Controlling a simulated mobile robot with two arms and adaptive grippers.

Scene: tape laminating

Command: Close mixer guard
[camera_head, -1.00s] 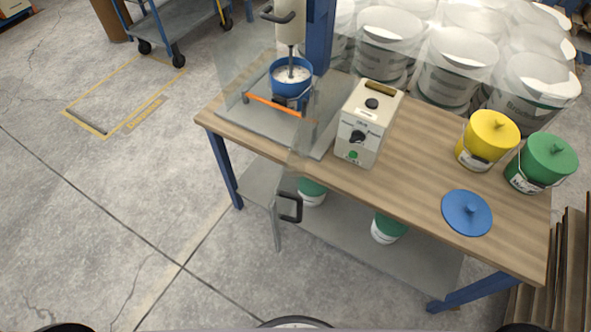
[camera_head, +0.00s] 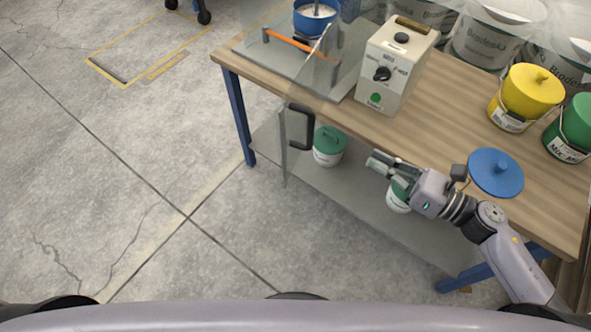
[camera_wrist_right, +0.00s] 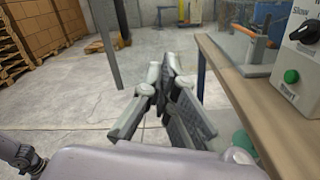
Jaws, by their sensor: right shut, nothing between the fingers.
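The mixer guard (camera_head: 328,62) is a clear panel, swung open and jutting out past the table's front edge. Its black D-shaped handle (camera_head: 302,127) hangs in front of that edge. Behind it, the mixer's blue bowl (camera_head: 316,18) stands on a grey base, partly cut off at the top. My right gripper (camera_head: 374,161) is in front of the table, to the right of the handle and apart from it, pointing left. Its fingers (camera_wrist_right: 163,72) are shut and empty in the right wrist view. My left gripper is not in view.
The control box (camera_head: 397,66) stands on the wooden table (camera_head: 440,110) right of the guard. A blue lid (camera_head: 496,172) and yellow (camera_head: 530,92) and green (camera_head: 573,130) buckets are to its right. White buckets with green lids (camera_head: 330,140) sit on the lower shelf.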

